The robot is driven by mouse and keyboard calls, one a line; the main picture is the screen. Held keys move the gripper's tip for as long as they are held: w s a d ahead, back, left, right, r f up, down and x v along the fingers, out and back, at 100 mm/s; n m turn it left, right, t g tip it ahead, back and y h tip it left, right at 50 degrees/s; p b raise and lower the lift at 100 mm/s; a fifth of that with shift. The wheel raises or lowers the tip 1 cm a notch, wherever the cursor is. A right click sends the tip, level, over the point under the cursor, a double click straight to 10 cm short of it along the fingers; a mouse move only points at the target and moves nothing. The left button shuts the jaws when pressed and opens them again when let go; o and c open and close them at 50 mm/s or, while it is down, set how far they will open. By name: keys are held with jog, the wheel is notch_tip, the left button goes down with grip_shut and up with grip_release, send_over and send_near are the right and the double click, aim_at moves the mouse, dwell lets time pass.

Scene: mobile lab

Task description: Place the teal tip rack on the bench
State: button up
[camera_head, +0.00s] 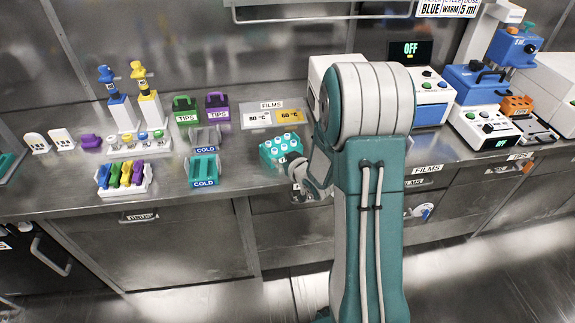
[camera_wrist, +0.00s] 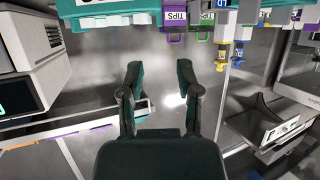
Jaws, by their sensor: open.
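A teal block with several pale round tops, apparently the teal tip rack (camera_head: 281,147), sits on the steel bench in the head view, just left of my arm. Its right side is close to my gripper (camera_head: 297,168). A wide teal body (camera_wrist: 108,18), likely the same rack, shows at the top edge of the wrist view, beyond the fingertips. My gripper (camera_wrist: 160,75) is open, with nothing between its fingers. Whether a finger touches the rack cannot be told. The bench (camera_head: 235,190) has bare metal in front of the rack.
A teal COLD block (camera_head: 203,168) and a tray of coloured tubes (camera_head: 125,178) stand to the left. White and blue instruments (camera_head: 485,122) fill the right side.

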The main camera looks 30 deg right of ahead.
jog(key=s+a+r+m+g+h, duration=0.1)
jog(key=s+a+r+g+h, duration=0.1)
jog(key=s+r, duration=0.4)
jog(key=s+a+r+g+h, duration=0.1)
jog(key=s+a+r, duration=0.15)
jog(key=r, duration=0.65)
jog(key=s+a+r+g, duration=0.1)
jog(key=s+a, duration=0.1)
jog(key=s, duration=0.5)
jog(key=s+a+r+g+y, duration=0.1)
jog(key=s+a+r+g, duration=0.1)
jog(key=s, duration=0.6)
jog(key=s+a+r+g, duration=0.1)
jog(key=s+a+r, duration=0.1)
jog(key=s, duration=0.5)
jog(key=shift+s+a+g+y, duration=0.2)
jog(key=shift+a+g+y, duration=0.15)
jog(key=shift+a, duration=0.45)
